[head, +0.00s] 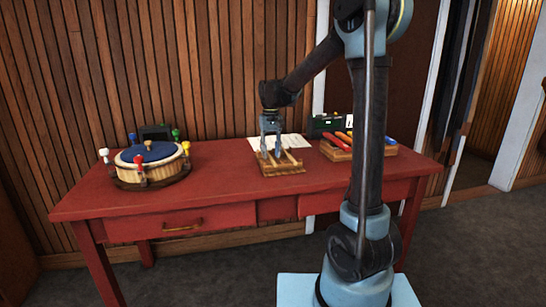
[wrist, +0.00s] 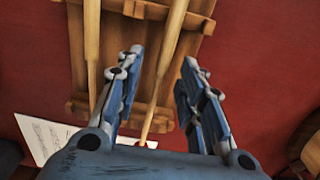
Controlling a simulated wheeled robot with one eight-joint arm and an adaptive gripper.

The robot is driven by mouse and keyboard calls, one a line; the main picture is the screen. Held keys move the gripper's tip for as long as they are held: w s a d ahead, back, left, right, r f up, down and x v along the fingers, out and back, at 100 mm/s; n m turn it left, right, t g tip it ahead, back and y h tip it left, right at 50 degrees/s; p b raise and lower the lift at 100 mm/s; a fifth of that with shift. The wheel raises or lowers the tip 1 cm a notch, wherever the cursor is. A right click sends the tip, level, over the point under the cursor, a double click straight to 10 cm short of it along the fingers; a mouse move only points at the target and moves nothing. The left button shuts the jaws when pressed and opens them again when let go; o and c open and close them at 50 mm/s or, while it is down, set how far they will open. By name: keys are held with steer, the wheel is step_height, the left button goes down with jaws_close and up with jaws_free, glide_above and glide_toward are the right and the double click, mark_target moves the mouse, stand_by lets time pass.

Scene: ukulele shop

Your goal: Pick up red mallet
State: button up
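I cannot make out a mallet with a clearly red head. A wooden rack (head: 284,170) on the red table holds pale wooden sticks that may be mallets, and it also shows in the wrist view (wrist: 148,10). One stick (wrist: 168,60) runs between my fingers in the wrist view, and another stick (wrist: 92,40) lies left of them.
A round drum (head: 150,158) with several coloured knobs stands on the table's left. A wooden tray (head: 360,154) with red, orange and blue items is right of the rack. A white sheet (head: 293,142) lies behind the rack. The red table (head: 225,178) is bare between drum and rack.

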steer(key=shift+f, duration=0.85)
jaws_close()
steer(key=shift+r, duration=0.1)
